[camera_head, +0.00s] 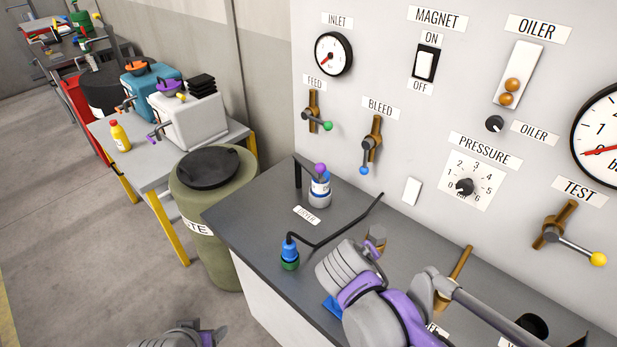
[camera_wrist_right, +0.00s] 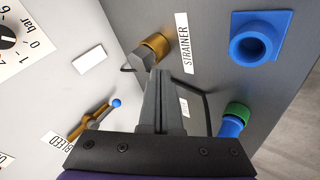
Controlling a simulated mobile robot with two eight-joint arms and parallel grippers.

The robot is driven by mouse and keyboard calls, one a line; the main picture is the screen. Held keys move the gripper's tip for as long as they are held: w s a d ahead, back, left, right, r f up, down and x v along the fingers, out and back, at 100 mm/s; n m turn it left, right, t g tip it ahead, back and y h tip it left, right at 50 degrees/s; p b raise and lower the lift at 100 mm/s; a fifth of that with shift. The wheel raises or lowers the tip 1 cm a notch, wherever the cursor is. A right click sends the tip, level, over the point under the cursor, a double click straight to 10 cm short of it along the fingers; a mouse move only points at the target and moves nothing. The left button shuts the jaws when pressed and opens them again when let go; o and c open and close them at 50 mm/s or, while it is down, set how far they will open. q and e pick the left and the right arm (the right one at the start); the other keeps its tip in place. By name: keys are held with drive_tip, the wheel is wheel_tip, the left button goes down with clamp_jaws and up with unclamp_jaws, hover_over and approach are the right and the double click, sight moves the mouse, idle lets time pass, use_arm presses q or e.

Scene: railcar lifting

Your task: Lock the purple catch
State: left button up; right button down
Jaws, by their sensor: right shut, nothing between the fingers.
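Several small purple parts show, and I cannot tell for certain which one is the catch. In the head view a purple lever (camera_head: 155,133) sticks out from the front of a white box (camera_head: 198,120) on the side table; whether it is locked is too small to tell. A purple knob (camera_head: 320,168) sits on a white bottle on the bench. Another purple piece (camera_head: 377,232) is beside a brass fitting. My right gripper (camera_wrist_right: 160,75) is shut and empty, its tips near the brass fitting (camera_wrist_right: 155,45) by the STRAINER label. My left gripper (camera_head: 180,335) is partly visible at the bottom edge.
The grey panel carries gauges, switches and the brass BLEED valve (camera_head: 372,140). On the bench are a blue-green bottle (camera_head: 290,255), a bent dark bar (camera_head: 340,228) and a blue socket (camera_wrist_right: 260,38). A green waste barrel (camera_head: 215,230) stands between the bench and side table. Open floor lies left.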

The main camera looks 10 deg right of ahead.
drive_tip(key=w+a+r+n+t+h+b, duration=0.1)
drive_tip(key=w+a+r+n+t+h, duration=0.2)
drive_tip(key=w+a, duration=0.5)
drive_tip(key=w+a+r+n+t+b, duration=0.1)
drive_tip(key=w+a+r+n+t, duration=0.25)
drive_tip(key=w+a, duration=0.45)
use_arm(q)
drive_tip(key=shift+s+a+f+p, duration=0.25)
drive_tip(key=shift+s+f+p, duration=0.4)
drive_tip(key=shift+f+p, duration=0.25)
use_arm(e)
drive_tip(key=s+d+x, duration=0.1)
drive_tip(key=x, duration=0.9)
drive_tip(key=shift+d+t, duration=0.25)
drive_tip(key=shift+t, duration=0.2)
drive_tip(key=shift+m, duration=0.25)
drive_tip(key=shift+d, duration=0.1)
